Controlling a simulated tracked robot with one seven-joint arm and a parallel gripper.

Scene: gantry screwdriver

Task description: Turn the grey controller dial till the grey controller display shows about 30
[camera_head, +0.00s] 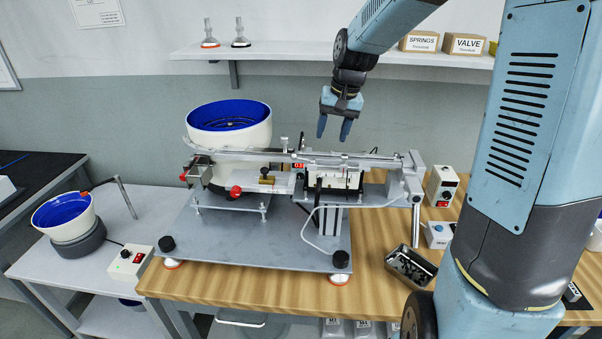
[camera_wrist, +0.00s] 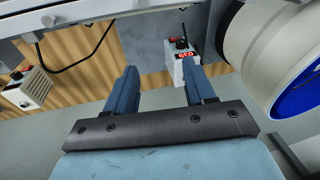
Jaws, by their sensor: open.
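The grey controller (camera_wrist: 184,68) is a small box with a dark dial (camera_wrist: 180,43) and a lit red display (camera_wrist: 184,54) in the wrist view. The digits appear upside down there, and I cannot read the number surely. In the head view, only a bit of its red display (camera_head: 299,165) shows behind the metal rail. My gripper (camera_head: 334,130) points down above the rail, a little right of the display. Its fingers are apart and empty. In the wrist view, my gripper (camera_wrist: 160,75) has its right finger near the controller in the picture; contact cannot be told.
A metal rail (camera_head: 370,160) crosses below my gripper. A white bowl feeder with a blue inside (camera_head: 228,122) stands left. A shelf (camera_head: 290,50) runs along the back wall.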

